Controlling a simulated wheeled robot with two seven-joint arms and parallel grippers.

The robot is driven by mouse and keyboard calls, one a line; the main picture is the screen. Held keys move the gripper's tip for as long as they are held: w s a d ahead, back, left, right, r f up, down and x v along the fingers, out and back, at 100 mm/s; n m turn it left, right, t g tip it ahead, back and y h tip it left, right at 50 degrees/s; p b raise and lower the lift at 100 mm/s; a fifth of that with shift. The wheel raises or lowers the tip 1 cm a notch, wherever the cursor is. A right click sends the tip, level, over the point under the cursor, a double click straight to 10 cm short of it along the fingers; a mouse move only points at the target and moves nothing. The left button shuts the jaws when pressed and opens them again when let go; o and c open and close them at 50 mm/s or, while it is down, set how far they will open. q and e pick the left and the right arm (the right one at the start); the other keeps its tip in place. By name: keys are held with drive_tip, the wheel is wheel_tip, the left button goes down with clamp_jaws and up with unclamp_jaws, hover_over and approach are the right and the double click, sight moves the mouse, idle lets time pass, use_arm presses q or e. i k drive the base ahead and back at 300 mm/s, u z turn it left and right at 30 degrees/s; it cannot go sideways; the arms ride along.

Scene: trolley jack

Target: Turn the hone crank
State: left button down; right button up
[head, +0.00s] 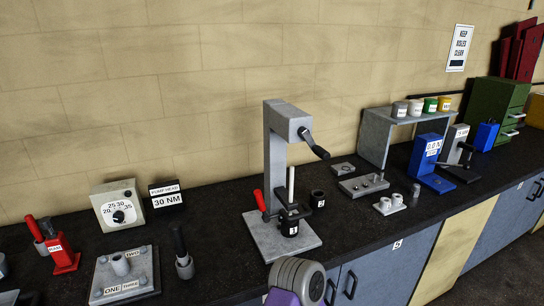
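The hone stand (274,150) is a grey upright column with an overhanging head, standing on a flat grey base plate on the bench. Its crank (316,145) juts from the front right of the head, with a black grip slanting down to the right. A pale vertical rod (291,184) stands below the head, above a dark cylinder (290,222) on the base. A red-handled lever (261,202) is at the left of the cylinder. Neither gripper's fingers are in view. A grey and purple rounded part, apparently of my arm, shows at the bottom edge, in front of the stand.
A gauge box (118,205), a "30 NM" sign (167,196) and a grey plate (125,275) are to the left. A grey shelf with several cups (399,110) and a blue tool (429,160) are to the right.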

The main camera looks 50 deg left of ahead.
sight(304, 131)
drive_tip(key=u, duration=1.65)
